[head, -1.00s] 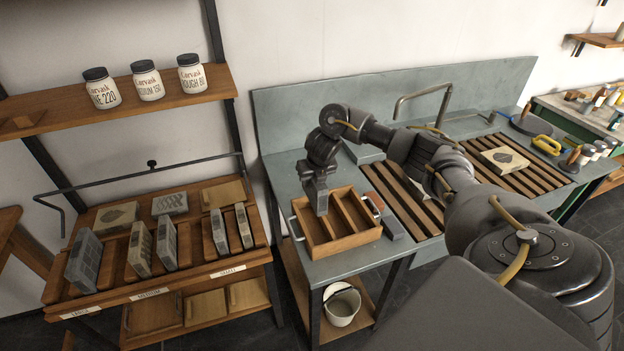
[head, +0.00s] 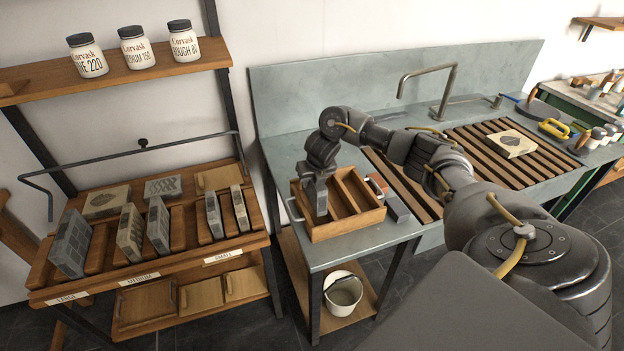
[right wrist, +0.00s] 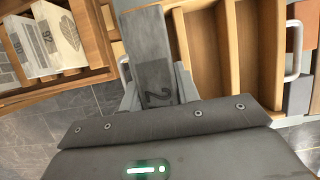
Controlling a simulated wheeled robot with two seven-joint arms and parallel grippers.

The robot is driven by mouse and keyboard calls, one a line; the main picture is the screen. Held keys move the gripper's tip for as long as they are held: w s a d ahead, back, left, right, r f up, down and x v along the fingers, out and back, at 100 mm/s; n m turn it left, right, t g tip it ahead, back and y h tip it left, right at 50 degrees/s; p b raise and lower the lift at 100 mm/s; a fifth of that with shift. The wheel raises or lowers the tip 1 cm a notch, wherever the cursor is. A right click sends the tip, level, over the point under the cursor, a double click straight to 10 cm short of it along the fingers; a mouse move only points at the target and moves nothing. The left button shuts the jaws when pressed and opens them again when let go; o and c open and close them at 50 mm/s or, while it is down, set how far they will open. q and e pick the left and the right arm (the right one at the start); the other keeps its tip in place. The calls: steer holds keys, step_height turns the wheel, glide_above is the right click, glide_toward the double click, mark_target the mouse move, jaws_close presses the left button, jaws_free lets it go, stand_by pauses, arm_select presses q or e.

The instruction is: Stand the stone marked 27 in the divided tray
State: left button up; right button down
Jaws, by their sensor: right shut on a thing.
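The divided wooden tray (head: 352,226) stands on the left end of the grey sink counter, with open long compartments and metal end handles. My right gripper (head: 319,190) is over the tray's left compartment, shut on a grey stone (head: 321,206). The stone hangs upright, its lower end down in the left compartment; whether it touches the floor is hidden. In the right wrist view the held stone (right wrist: 149,42) shows a dark patch with a "2"; the rest of its mark is hidden by the gripper. The tray's dividers (right wrist: 225,45) show beside it. My left gripper is not in view.
A wooden rack (head: 175,272) at left holds several upright stones. A slatted board (head: 470,150) bears a flat stone (head: 511,143). A bucket (head: 343,292) stands on the shelf below.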

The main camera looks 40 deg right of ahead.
steer(key=shift+w+f+b, duration=0.1)
steer(key=shift+f+b, duration=1.4)
steer(key=shift+f, duration=0.65)
steer(key=shift+f, duration=0.25)
steer(key=c, duration=0.9)
jaws_free()
steer(key=shift+c, duration=0.2)
steer(key=shift+s+f, duration=0.25)
step_height(320, 180, up, 9)
steer(key=p, duration=0.7)
steer(key=shift+r, duration=0.2)
